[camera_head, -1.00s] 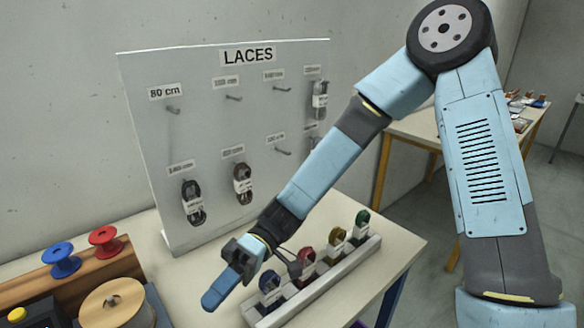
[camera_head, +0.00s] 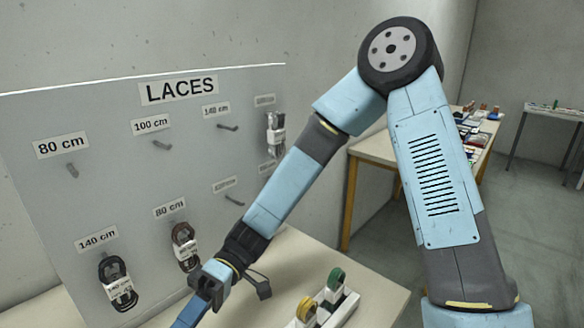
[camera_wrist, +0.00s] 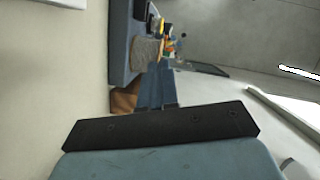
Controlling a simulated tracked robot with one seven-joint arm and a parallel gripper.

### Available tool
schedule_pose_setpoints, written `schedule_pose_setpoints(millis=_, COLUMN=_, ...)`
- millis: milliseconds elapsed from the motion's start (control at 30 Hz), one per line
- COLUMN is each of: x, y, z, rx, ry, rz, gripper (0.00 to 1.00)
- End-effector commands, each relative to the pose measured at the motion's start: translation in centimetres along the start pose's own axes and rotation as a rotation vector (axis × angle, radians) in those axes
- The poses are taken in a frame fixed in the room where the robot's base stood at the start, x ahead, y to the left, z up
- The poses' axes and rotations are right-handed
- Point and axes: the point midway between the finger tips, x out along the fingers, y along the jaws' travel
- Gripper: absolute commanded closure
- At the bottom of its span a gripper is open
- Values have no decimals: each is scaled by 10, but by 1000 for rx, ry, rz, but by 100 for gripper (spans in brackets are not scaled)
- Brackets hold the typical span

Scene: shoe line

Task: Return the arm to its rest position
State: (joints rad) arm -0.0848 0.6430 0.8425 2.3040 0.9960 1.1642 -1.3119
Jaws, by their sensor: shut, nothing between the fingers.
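My arm crosses the head view, bent at a high dark elbow, with its forearm slanting down to the left. My gripper (camera_head: 192,314) is low in the head view, in front of the lower part of the lace board (camera_head: 95,205). Its fingertips run down to the bottom edge of the picture. In the wrist view my gripper (camera_wrist: 157,90) points away from the camera, with its blue fingers together and nothing between them.
Lace bundles hang on the board: a black one (camera_head: 118,284), a brown one (camera_head: 185,247) and a grey one (camera_head: 276,135). A rack with a yellow spool (camera_head: 306,309) and a green spool (camera_head: 336,279) stands right of my gripper. Another table (camera_head: 375,148) stands behind my arm.

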Motion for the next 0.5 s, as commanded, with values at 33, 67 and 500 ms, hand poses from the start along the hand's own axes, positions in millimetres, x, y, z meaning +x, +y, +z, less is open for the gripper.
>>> schedule_pose_setpoints(millis=33, x=2, y=-1, z=3, rx=5, ry=-12, rz=20, gripper=100)
schedule_pose_setpoints(millis=67, x=3, y=-1, z=4, rx=9, ry=-20, rz=30, gripper=100)
schedule_pose_setpoints(millis=500, x=-33, y=6, z=28, rx=118, ry=-68, rz=264, gripper=100)
